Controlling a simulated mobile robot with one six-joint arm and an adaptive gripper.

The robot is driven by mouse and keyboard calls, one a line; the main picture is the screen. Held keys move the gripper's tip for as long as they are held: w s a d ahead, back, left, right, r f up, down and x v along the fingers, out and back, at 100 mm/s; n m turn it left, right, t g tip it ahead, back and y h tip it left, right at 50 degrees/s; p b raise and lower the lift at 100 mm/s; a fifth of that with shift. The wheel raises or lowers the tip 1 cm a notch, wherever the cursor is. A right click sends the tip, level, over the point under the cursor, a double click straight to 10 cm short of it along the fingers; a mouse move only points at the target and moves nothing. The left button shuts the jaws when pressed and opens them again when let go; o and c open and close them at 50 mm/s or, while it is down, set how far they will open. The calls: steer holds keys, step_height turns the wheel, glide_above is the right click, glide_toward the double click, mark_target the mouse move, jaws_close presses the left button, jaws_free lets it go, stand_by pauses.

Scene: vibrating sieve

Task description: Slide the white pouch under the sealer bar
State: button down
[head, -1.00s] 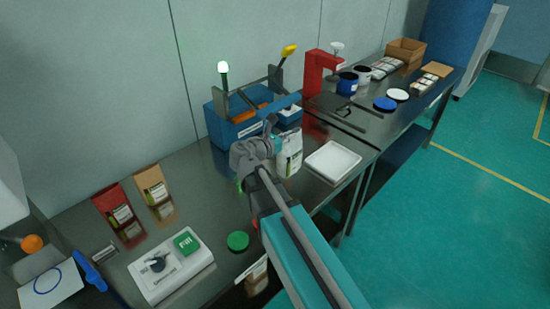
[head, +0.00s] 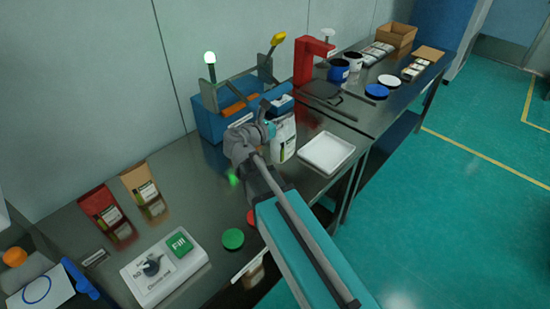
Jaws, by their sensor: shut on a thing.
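The white pouch (head: 284,142) stands upright in front of the blue sealer (head: 212,122), near its right end. It has a green-marked label low on its front. The sealer has an orange strip (head: 234,108) along its top and a raised lever with a yellow handle (head: 277,38). My gripper (head: 268,118) is at the pouch's upper left side, shut on it. My wrist hides part of the sealer's front and the exact finger contact. The pouch is outside the sealer, and I cannot tell whether its base touches the table.
A white tray (head: 327,153) lies right of the pouch. A red press (head: 309,62) and a dark flat plate (head: 335,100) are behind it. Brown (head: 141,184) and red (head: 100,205) pouches stand at left. A control box (head: 165,270) and green disc (head: 233,239) are in front.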

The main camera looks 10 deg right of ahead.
mark_target(293, 134)
steer(key=shift+s+d, duration=0.2)
steer(key=shift+d, duration=1.75)
steer(key=shift+w+f, duration=0.1)
steer(key=shift+w, duration=0.05)
steer(key=w+a+f+b, duration=0.3)
steer(key=w+f+b, duration=0.6)
steer(key=w, duration=0.3)
steer(key=shift+w+a, duration=0.2)
steer(key=shift+w, duration=0.05)
